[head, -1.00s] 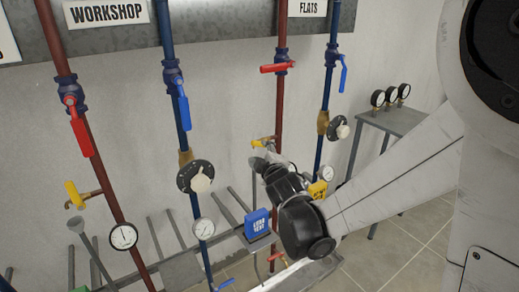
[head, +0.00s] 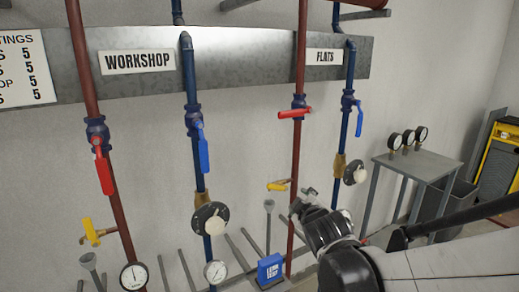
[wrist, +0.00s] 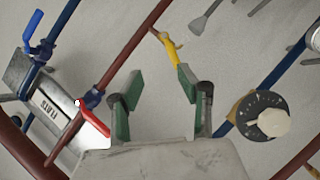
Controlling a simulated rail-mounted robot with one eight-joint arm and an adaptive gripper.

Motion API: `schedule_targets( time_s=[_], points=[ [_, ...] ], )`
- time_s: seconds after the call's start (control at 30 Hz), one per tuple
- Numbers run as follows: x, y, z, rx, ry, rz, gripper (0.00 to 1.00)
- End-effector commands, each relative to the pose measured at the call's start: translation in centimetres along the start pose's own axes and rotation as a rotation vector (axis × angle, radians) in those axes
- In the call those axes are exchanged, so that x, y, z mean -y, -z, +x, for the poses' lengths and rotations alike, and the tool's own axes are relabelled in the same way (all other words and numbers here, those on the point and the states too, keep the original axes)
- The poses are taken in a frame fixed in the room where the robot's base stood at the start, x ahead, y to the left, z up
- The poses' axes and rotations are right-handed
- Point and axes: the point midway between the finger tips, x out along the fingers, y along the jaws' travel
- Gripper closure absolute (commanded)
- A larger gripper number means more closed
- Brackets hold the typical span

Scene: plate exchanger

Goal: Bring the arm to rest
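My gripper (head: 306,198) is at the end of my dark wrist in the lower middle of the head view, just right of the yellow-handled tap (head: 278,186) on the right-hand red pipe. In the wrist view my gripper (wrist: 158,78) shows two green-padded fingers spread apart with nothing between them. The yellow tap handle also shows in the wrist view (wrist: 168,47), beyond the fingertips and near the right finger. I cannot tell whether a finger touches it.
Red and blue pipes with valves line the wall. The FLATS red lever (head: 294,113) is crosswise; the FLATS blue lever (head: 359,118) hangs along its pipe. A dial (head: 210,219) and a blue leak-test box (head: 270,269) are nearby. A gauge table (head: 430,165) stands right.

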Motion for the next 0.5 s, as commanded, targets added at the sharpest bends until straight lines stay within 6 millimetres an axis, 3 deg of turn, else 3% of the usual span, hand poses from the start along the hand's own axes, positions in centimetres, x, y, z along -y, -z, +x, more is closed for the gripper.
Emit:
schedule_targets(
  time_s=[0.23, 0.5],
  points=[
    [-1.7, -3.3, -5.9, 0.149, 0.07, 0.232, 0.64],
    [-1.4, -6.6, -12.8, 0.311, 0.138, 0.483, 0.64]
  ],
)
